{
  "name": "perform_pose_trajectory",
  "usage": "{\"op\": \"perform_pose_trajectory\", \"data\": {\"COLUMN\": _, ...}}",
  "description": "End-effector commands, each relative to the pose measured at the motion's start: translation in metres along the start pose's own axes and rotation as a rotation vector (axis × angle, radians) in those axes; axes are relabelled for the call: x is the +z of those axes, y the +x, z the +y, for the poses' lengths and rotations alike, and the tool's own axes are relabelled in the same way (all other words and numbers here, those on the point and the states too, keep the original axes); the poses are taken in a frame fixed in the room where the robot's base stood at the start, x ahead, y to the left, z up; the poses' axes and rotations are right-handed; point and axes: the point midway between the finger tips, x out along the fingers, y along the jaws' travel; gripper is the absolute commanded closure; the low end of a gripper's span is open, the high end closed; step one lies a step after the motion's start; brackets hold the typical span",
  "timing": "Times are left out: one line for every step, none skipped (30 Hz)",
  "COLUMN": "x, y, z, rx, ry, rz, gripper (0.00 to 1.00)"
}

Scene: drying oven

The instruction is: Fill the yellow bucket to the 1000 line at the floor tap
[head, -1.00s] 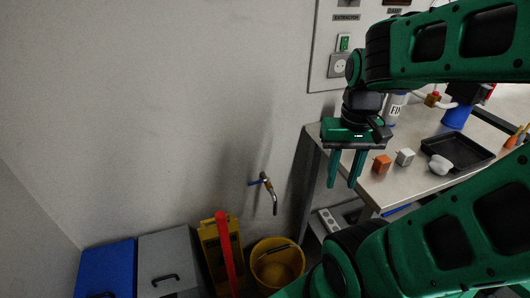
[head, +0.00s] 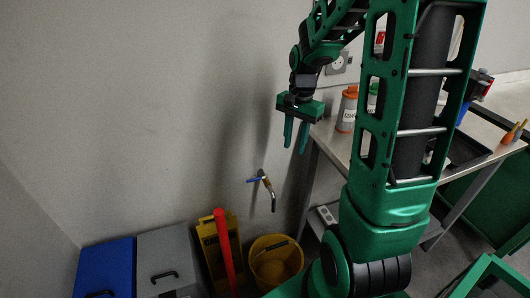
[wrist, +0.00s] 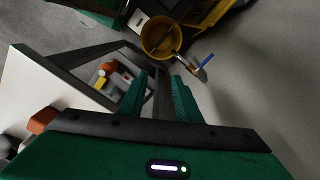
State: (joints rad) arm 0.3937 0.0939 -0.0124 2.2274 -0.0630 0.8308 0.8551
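The yellow bucket (head: 276,262) stands on the floor by the wall, with a dark bar, perhaps its handle, across its opening. Its inside looks empty, and I cannot make out any marks. The floor tap (head: 266,190) sticks out of the wall above the bucket, with a blue lever and a metal spout bent down. My gripper (head: 295,134) is open and empty, high above the tap and a little to its right, fingers pointing down. The wrist view shows my gripper (wrist: 168,97), with the bucket (wrist: 161,37) and the tap (wrist: 204,66) beyond the fingers.
A yellow stand (head: 217,255) with a red pole (head: 224,253) is left of the bucket. Blue (head: 105,268) and grey (head: 165,262) bins are further left. A metal table (head: 333,139) bears an orange-lidded jar (head: 347,108) at right. A power strip (head: 326,215) lies beneath.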

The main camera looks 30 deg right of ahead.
Motion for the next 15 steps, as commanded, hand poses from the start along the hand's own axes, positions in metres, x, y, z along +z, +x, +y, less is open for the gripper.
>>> {"op": "perform_pose_trajectory", "data": {"x": -0.008, "y": 0.014, "z": -0.015, "rx": -0.003, "ry": 0.050, "rz": -0.019, "gripper": 0.70}}
{"op": "perform_pose_trajectory", "data": {"x": -0.011, "y": 0.021, "z": -0.025, "rx": -0.008, "ry": 0.083, "rz": -0.028, "gripper": 0.70}}
{"op": "perform_pose_trajectory", "data": {"x": -0.016, "y": 0.031, "z": -0.037, "rx": -0.015, "ry": 0.125, "rz": -0.042, "gripper": 0.70}}
{"op": "perform_pose_trajectory", "data": {"x": -0.019, "y": 0.039, "z": -0.046, "rx": -0.020, "ry": 0.159, "rz": -0.053, "gripper": 0.70}}
{"op": "perform_pose_trajectory", "data": {"x": -0.022, "y": 0.046, "z": -0.054, "rx": -0.026, "ry": 0.193, "rz": -0.065, "gripper": 0.70}}
{"op": "perform_pose_trajectory", "data": {"x": -0.026, "y": 0.057, "z": -0.066, "rx": -0.033, "ry": 0.237, "rz": -0.081, "gripper": 0.70}}
{"op": "perform_pose_trajectory", "data": {"x": -0.028, "y": 0.065, "z": -0.074, "rx": -0.039, "ry": 0.269, "rz": -0.094, "gripper": 0.70}}
{"op": "perform_pose_trajectory", "data": {"x": -0.031, "y": 0.072, "z": -0.082, "rx": -0.043, "ry": 0.300, "rz": -0.107, "gripper": 0.70}}
{"op": "perform_pose_trajectory", "data": {"x": -0.033, "y": 0.082, "z": -0.091, "rx": -0.049, "ry": 0.341, "rz": -0.124, "gripper": 0.70}}
{"op": "perform_pose_trajectory", "data": {"x": -0.035, "y": 0.088, "z": -0.098, "rx": -0.054, "ry": 0.370, "rz": -0.136, "gripper": 0.70}}
{"op": "perform_pose_trajectory", "data": {"x": -0.036, "y": 0.095, "z": -0.104, "rx": -0.058, "ry": 0.397, "rz": -0.149, "gripper": 0.70}}
{"op": "perform_pose_trajectory", "data": {"x": -0.038, "y": 0.102, "z": -0.111, "rx": -0.063, "ry": 0.430, "rz": -0.163, "gripper": 0.70}}
{"op": "perform_pose_trajectory", "data": {"x": -0.040, "y": 0.108, "z": -0.116, "rx": -0.066, "ry": 0.453, "rz": -0.174, "gripper": 0.70}}
{"op": "perform_pose_trajectory", "data": {"x": -0.040, "y": 0.112, "z": -0.121, "rx": -0.069, "ry": 0.472, "rz": -0.183, "gripper": 0.70}}
{"op": "perform_pose_trajectory", "data": {"x": -0.041, "y": 0.118, "z": -0.125, "rx": -0.071, "ry": 0.495, "rz": -0.195, "gripper": 0.70}}
